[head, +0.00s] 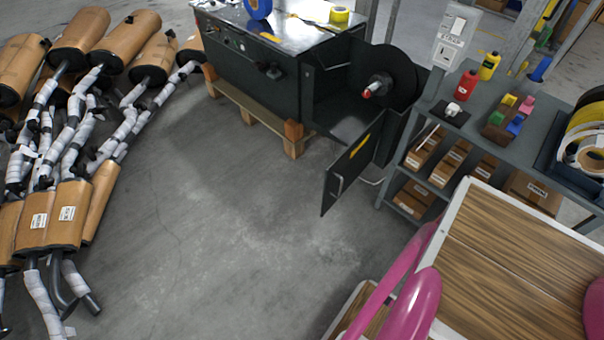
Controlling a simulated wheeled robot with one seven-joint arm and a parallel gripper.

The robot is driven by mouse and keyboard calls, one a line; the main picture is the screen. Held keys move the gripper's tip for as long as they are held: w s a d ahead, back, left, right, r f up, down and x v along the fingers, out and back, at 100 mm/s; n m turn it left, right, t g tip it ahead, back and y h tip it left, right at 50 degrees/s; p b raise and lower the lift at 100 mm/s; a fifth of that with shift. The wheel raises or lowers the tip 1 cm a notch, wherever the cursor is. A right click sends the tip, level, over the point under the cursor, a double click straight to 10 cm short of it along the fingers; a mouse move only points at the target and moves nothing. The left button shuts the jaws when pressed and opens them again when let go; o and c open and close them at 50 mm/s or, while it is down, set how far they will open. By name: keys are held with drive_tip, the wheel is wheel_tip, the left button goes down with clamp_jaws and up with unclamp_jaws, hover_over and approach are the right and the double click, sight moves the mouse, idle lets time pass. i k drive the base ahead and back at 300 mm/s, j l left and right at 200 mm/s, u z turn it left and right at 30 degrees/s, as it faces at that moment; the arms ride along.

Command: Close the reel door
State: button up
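The reel door (347,172) is a dark flat panel with a yellow label and a metal handle. It stands open, swung out from the right end of the black machine (255,75) into the floor space. Behind it is the open reel compartment with a round black reel (392,72) on a hub with a red tip. The door's handle side is nearest to me, low and clear of other objects. My gripper is not in view; only pink parts, which look like my arm, show at the lower right.
A grey shelf (470,130) with bottles and boxes stands close to the right of the reel compartment. The machine rests on a wooden pallet (262,118). Wrapped exhaust mufflers (52,217) are piled at left. The concrete floor (215,230) in the middle is clear.

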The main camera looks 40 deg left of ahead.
sight(345, 168)
drive_tip(key=u, duration=1.3)
drive_tip(key=k+j+z, duration=0.15)
drive_tip(key=j, duration=0.25)
drive_tip(key=k+j+z, duration=0.2)
drive_tip(key=j, duration=0.2)
drive_tip(key=k+j+z, duration=0.15)
drive_tip(key=k+j, duration=0.15)
drive_tip(key=i+l+u, duration=0.2)
drive_tip(key=j, duration=0.1)
